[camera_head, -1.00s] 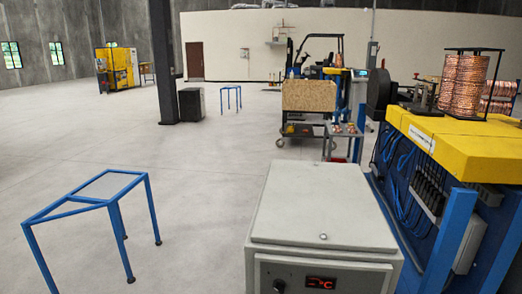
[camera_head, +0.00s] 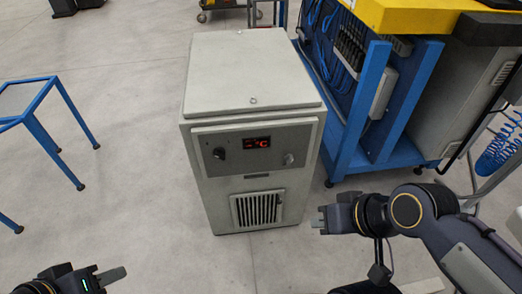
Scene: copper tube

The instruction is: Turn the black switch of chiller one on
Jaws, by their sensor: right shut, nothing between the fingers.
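The chiller (camera_head: 210,195) is a light grey box on the floor in front of me, with a lid, a front panel and a vent. A red display (camera_head: 257,143) on the panel is lit and shows a dash and a C. A black knob switch (camera_head: 219,153) sits left of the display, and a grey knob (camera_head: 288,158) sits right of it. My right gripper (camera_head: 318,220) is shut and empty, right of the chiller's lower front and apart from the switch. My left gripper (camera_head: 118,274) is at the bottom left, partly cut off; its opening cannot be told.
A blue metal frame stand (camera_head: 40,135) is at the left. A blue and yellow machine (camera_head: 370,105) with cables stands close behind and right of the chiller. A trolley (camera_head: 235,8) is at the back. The floor in front of the chiller is clear.

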